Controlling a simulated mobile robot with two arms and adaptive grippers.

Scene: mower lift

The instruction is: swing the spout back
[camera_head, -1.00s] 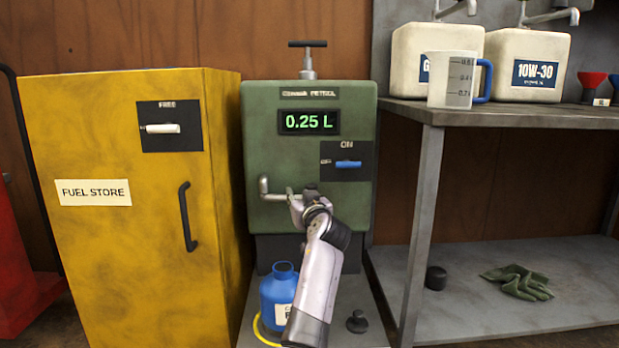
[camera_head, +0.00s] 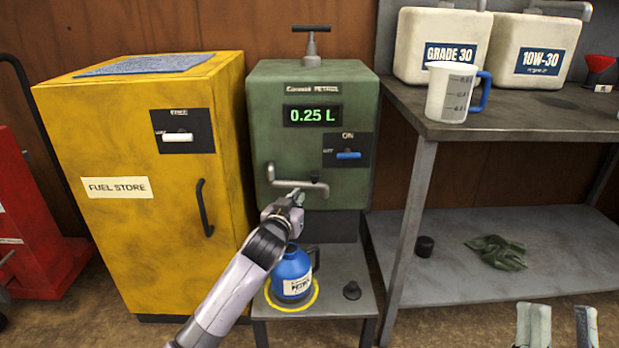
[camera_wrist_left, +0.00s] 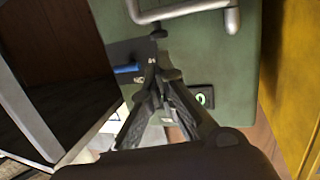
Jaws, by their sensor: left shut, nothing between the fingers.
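The spout (camera_head: 285,182) is a bent grey metal pipe on the front of the green petrol dispenser (camera_head: 335,83). It runs sideways to the right, with its end turned down. My left gripper (camera_head: 298,197) is shut and empty, in front of the spout's middle and overlapping it in the head view. In the left wrist view the spout (camera_wrist_left: 185,10) is at the top edge, apart from the shut fingertips (camera_wrist_left: 156,73). Whether any part touches the spout is unclear. My right gripper (camera_head: 557,328) shows at the bottom right, fingers apart and empty.
A blue petrol can (camera_head: 293,277) stands in a yellow ring on the low stand, below my left gripper, with a black cap (camera_head: 352,290) beside it. The yellow fuel store (camera_head: 125,245) is left; a metal bench (camera_head: 500,118) with a measuring jug (camera_head: 450,95) is right.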

